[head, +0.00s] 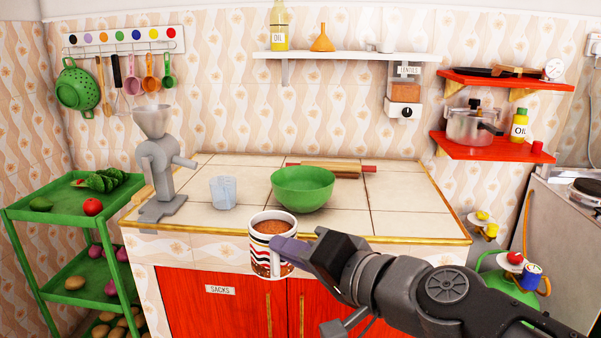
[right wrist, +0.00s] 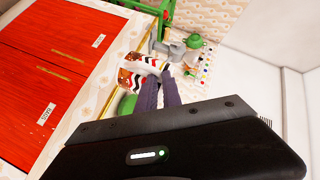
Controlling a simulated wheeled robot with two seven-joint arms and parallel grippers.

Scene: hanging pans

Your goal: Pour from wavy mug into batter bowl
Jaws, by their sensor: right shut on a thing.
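The wavy mug (head: 268,260) is white with red and black wavy bands and holds a brown content. It is upright in the head view, in front of the counter's front edge. My right gripper (head: 296,252) is shut on its right side. In the right wrist view the mug (right wrist: 138,76) shows just beyond the gripper fingers (right wrist: 160,92). The green batter bowl (head: 303,190) stands on the counter, behind and slightly right of the mug. Its inside looks empty from here. In the right wrist view only a green part of the bowl (right wrist: 126,104) shows. My left gripper is not in view.
On the tiled counter (head: 405,205), a clear measuring cup (head: 223,193) stands left of the bowl, with a grey grinder (head: 157,165) farther left. A rolling pin (head: 335,169) lies behind the bowl. The counter right of the bowl is clear. Red cabinets (head: 225,312) are below.

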